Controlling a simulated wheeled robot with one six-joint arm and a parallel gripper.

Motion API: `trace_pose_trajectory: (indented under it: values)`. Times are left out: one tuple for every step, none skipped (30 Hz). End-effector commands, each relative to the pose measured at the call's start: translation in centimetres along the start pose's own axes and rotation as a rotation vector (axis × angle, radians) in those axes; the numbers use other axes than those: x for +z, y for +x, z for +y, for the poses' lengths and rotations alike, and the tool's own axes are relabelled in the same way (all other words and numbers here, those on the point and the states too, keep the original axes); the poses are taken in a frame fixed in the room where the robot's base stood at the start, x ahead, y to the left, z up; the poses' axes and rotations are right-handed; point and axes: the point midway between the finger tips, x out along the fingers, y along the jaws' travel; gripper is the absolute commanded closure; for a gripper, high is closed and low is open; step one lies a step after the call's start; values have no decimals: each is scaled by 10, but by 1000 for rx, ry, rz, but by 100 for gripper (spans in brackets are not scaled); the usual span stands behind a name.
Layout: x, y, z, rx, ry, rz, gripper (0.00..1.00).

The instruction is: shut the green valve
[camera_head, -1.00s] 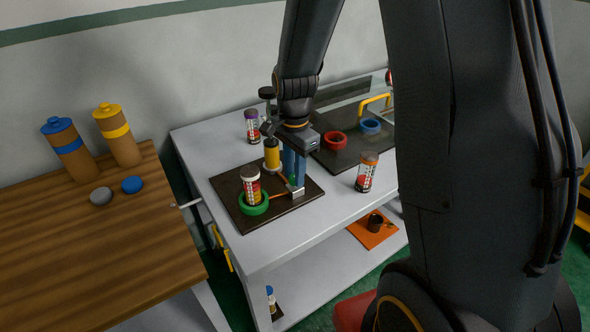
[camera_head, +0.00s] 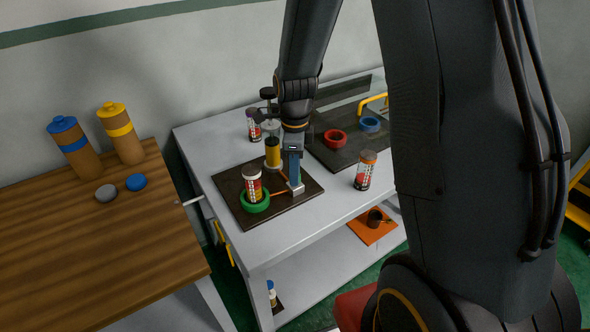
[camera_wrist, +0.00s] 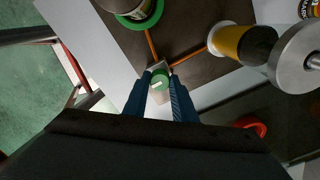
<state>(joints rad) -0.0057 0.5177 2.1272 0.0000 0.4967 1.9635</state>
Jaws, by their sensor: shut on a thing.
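The green valve (camera_wrist: 160,76) is a small round green knob with a pale mark on top, seen in the wrist view between the two blue fingers of my gripper (camera_wrist: 161,84). The fingers are shut on it from both sides. In the head view my gripper (camera_head: 295,178) points down over the pale valve block (camera_head: 297,188) on the dark board (camera_head: 230,184); the knob is hidden there behind the fingers. Orange pipes run from the block to the green ring (camera_head: 256,203), which holds a jar (camera_head: 252,185), and towards the yellow cylinder (camera_head: 272,153).
A purple-lidded jar (camera_head: 254,124) stands behind. Red (camera_head: 335,138) and blue (camera_head: 370,125) rings sit on another dark board. A wooden table (camera_head: 95,235) is at left.

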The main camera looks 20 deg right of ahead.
Motion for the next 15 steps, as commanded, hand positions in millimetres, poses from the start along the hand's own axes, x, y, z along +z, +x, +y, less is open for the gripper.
trace_pose_trajectory:
  values:
    - [0,-1,0,-1,10,0,98]
    - [0,-1,0,-1,17,0,98]
    - [0,0,0,-1,25,0,98]
    - [0,0,0,-1,29,0,98]
    - [0,0,0,-1,32,0,98]
    - [0,0,0,-1,35,0,98]
    - [0,0,0,-1,37,0,98]
    - [0,0,0,-1,39,0,98]
    - [0,0,0,-1,40,0,98]
    - [0,0,0,-1,41,0,98]
    - [0,0,0,-1,41,0,98]
    - [0,0,0,-1,41,0,98]
    - [0,0,0,-1,41,0,98]
    - [0,0,0,-1,41,-1,98]
    - [0,0,0,-1,41,-1,98]
